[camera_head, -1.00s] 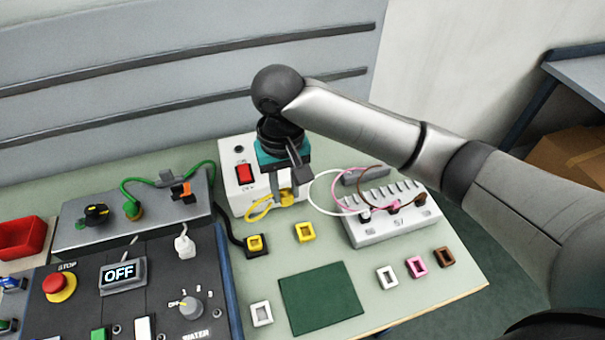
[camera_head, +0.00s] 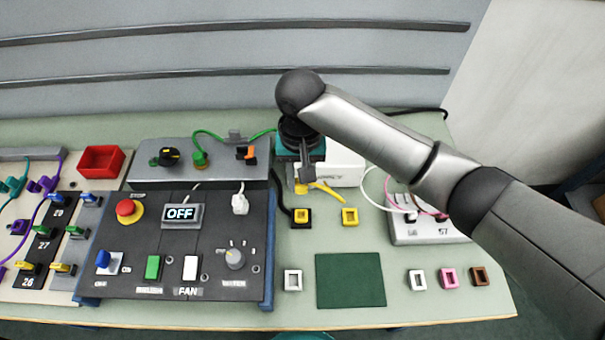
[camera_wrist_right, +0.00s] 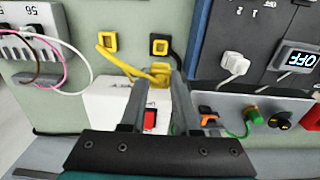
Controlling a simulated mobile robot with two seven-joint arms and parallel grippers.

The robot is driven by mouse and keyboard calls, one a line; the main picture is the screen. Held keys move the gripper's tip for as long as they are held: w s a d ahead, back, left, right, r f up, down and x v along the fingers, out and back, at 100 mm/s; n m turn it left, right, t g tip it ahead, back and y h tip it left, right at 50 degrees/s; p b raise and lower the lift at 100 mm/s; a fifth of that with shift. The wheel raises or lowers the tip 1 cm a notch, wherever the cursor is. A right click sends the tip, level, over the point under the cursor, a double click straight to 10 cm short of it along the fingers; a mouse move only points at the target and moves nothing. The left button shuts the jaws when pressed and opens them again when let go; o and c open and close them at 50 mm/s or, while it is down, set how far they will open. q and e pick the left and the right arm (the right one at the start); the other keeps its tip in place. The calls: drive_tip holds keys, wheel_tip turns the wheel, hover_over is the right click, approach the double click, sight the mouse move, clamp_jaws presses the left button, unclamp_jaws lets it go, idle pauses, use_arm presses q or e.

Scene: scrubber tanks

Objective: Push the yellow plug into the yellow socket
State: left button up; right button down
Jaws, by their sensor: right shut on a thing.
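My right gripper (camera_head: 303,178) is above the front of the white box, shut on the yellow plug (camera_head: 300,188). In the right wrist view the plug (camera_wrist_right: 159,74) sits between the fingertips and its yellow cable (camera_wrist_right: 122,63) runs off to the left. In the head view, a black block with a yellow square rim (camera_head: 301,217) lies on the table just in front of the plug. A plain yellow square frame (camera_head: 350,216) lies to its right. The plug is apart from both. Which of the two is the socket I cannot tell for sure. My left gripper is not in view.
The white box (camera_head: 345,166) stands behind the gripper. The control panel (camera_head: 225,262) is on the left. A grey-white terminal block (camera_head: 405,233) with pink and white wires is on the right. A green mat (camera_head: 350,280) lies in front, with small coloured frames beside it.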

drive_tip(key=shift+r+p, duration=0.15)
drive_tip(key=shift+p, duration=0.15)
drive_tip(key=shift+f+b, duration=1.95)
drive_tip(key=shift+f, duration=3.2)
drive_tip(key=shift+p, duration=0.55)
drive_tip(key=shift+p, duration=0.45)
